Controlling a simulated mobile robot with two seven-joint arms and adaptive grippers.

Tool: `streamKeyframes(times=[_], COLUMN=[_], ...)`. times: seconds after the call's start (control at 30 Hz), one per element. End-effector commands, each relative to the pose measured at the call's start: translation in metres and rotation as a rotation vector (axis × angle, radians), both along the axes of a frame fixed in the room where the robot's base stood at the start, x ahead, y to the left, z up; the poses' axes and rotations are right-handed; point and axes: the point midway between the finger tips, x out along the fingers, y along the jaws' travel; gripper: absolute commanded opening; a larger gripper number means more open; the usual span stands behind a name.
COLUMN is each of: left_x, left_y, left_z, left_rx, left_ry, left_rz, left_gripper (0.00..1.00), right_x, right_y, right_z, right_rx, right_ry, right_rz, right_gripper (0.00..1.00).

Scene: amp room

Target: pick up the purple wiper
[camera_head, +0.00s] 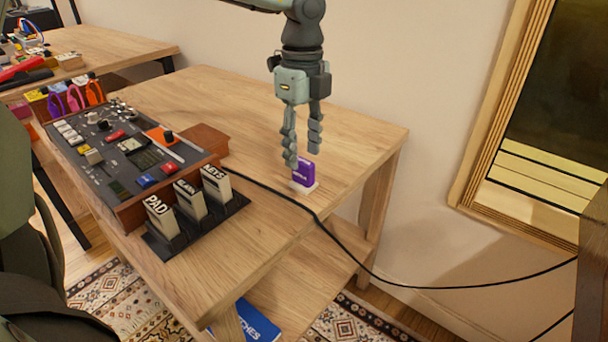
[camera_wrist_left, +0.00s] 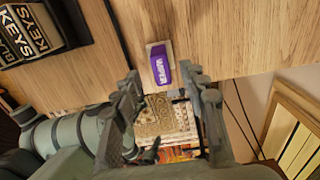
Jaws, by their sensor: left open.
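The purple wiper (camera_head: 305,171) is a small purple block with white lettering on a pale base, standing on the wooden table near its right edge. It also shows in the left wrist view (camera_wrist_left: 161,70), ahead of the fingertips and between their lines. My left gripper (camera_head: 302,152) points down over the wiper, open and empty. One fingertip overlaps the wiper's upper left corner in the head view; I cannot tell whether they touch. In the left wrist view, the fingers (camera_wrist_left: 161,80) are spread to either side. My right gripper is not in view.
A mixing console (camera_head: 125,140) stands left on the table (camera_head: 260,110), with a dark rack (camera_head: 190,228) of labelled cards before it. A black cable (camera_head: 290,203) runs close to the wiper, across the table and over its edge. Bare tabletop lies behind the wiper.

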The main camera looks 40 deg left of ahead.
Motion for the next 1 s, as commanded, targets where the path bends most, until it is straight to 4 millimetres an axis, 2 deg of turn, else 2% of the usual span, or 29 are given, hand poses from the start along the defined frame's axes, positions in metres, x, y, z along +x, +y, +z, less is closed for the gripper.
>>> streamKeyframes(times=[0.17,0.43,0.77,1.0], left_x=[-0.001,0.0,0.0,0.0], left_y=[0.0,0.0,0.0,0.0], left_z=[-0.021,-0.024,-0.023,-0.023], left_rx=[-0.001,0.0,0.001,0.001], left_ry=[0.001,-0.002,-0.001,-0.001], left_rz=[0.001,0.002,0.001,0.001], left_gripper=[0.43,0.43,0.02,0.0], right_x=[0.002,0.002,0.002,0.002], right_y=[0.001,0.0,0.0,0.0], right_z=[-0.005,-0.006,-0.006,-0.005], right_rx=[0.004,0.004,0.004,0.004], right_ry=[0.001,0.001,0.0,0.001], right_rz=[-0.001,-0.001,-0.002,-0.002], right_gripper=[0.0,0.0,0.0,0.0])
